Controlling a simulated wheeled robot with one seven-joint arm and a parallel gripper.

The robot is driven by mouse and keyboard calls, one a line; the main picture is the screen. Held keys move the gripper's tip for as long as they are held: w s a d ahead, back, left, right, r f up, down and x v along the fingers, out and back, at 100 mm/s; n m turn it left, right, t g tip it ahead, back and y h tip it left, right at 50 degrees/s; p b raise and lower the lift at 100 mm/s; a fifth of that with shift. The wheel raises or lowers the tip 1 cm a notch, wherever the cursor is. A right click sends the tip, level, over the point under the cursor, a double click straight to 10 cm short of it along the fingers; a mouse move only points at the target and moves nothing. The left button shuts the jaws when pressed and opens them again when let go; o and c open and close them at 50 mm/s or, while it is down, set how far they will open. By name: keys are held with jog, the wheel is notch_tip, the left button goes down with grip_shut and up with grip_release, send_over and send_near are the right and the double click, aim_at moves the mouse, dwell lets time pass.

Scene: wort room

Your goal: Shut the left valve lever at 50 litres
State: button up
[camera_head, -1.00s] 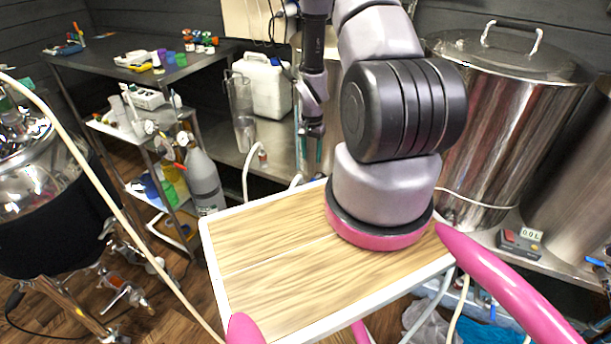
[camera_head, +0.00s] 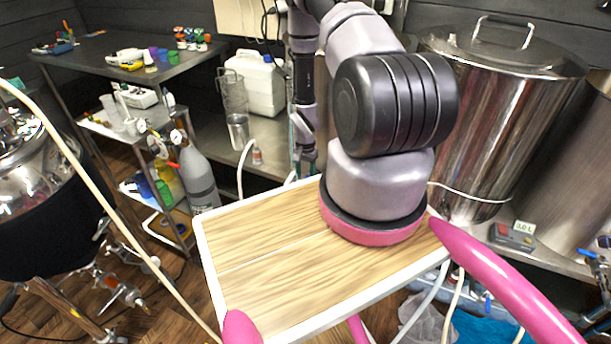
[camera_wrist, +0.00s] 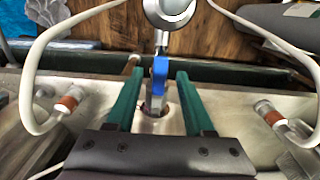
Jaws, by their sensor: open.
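In the wrist view a blue valve lever (camera_wrist: 160,72) stands between the two green fingers of my gripper (camera_wrist: 157,80), with a gap on each side. The fingers are open. The lever points away along the picture's middle, in front of a round metal fitting. In the head view my gripper (camera_head: 303,135) is partly hidden by my arm, low beside a steel vessel, and the lever is not visible there. A small meter (camera_head: 512,237) on the right bench shows a reading that looks like 3.0 L.
A large lidded steel pot (camera_head: 490,115) stands on the right bench. White hoses (camera_wrist: 75,25) with orange-collared fittings (camera_wrist: 268,112) flank my gripper on both sides. A white jug (camera_head: 262,85) and a clear pitcher (camera_head: 233,105) stand on the shelf behind. Another blue handle (camera_head: 587,254) shows at the right edge.

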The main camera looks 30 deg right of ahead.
grip_shut()
dwell(1.4)
